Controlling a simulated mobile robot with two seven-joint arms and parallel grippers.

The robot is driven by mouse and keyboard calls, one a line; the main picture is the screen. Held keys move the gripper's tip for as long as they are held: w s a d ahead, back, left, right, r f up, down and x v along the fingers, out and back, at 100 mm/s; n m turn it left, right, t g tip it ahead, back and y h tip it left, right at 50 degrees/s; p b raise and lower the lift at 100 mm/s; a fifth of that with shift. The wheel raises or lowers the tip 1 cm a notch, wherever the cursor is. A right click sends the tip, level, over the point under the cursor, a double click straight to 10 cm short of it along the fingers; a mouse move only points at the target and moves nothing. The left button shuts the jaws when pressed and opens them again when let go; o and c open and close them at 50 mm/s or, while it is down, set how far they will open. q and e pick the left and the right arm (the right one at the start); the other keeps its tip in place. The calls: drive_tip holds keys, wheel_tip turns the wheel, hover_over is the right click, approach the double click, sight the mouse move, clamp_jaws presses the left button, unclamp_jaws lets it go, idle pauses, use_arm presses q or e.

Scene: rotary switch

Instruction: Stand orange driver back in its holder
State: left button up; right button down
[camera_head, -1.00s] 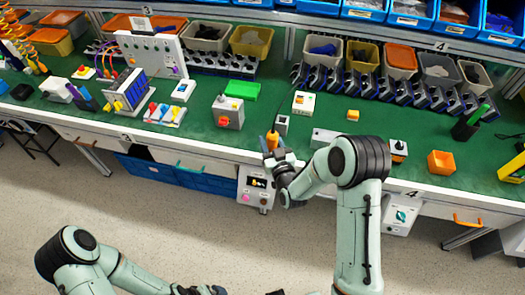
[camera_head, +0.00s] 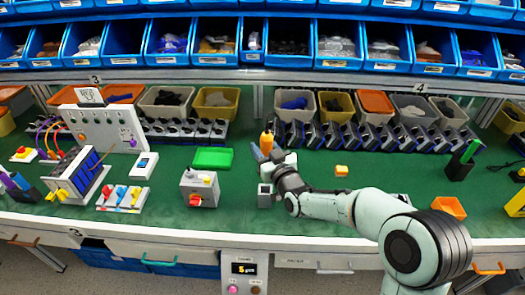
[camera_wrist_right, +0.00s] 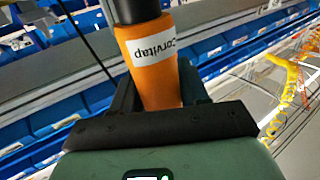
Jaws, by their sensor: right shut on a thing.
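The orange driver (camera_head: 266,143) is held by its handle in my right gripper (camera_head: 265,155). In the right wrist view the orange handle (camera_wrist_right: 150,72), with a white label and a dark end, stands between the jaws (camera_wrist_right: 150,105). The handle looks roughly upright in the head view; its shaft is hidden by the gripper. A small grey holder block (camera_head: 265,196) with a dark square opening stands on the green bench just below the gripper in the picture. The driver is apart from the opening. My left gripper is out of view.
A grey box with a red knob (camera_head: 200,188) stands left of the holder, with a green tray (camera_head: 212,158) behind it. A small orange-yellow block (camera_head: 341,170) lies to the right. Racks and bins (camera_head: 298,103) line the back.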

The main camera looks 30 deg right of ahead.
drive_tip(key=shift+w+f+b, duration=0.15)
drive_tip(key=shift+f+b, duration=0.2)
drive_tip(key=shift+f, duration=0.45)
wheel_tip(320, 180, down, 7)
drive_tip(key=b, duration=0.4)
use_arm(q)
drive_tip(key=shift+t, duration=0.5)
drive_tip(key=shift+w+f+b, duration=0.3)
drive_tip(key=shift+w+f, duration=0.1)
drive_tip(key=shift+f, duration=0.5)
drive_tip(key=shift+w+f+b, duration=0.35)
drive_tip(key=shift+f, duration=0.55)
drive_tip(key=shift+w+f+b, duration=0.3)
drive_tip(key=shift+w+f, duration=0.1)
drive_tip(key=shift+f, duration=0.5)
use_arm(e)
drive_tip(key=shift+f, duration=0.75)
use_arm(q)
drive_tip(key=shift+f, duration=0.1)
use_arm(e)
drive_tip(key=shift+f+b, duration=0.25)
drive_tip(key=shift+b, duration=0.3)
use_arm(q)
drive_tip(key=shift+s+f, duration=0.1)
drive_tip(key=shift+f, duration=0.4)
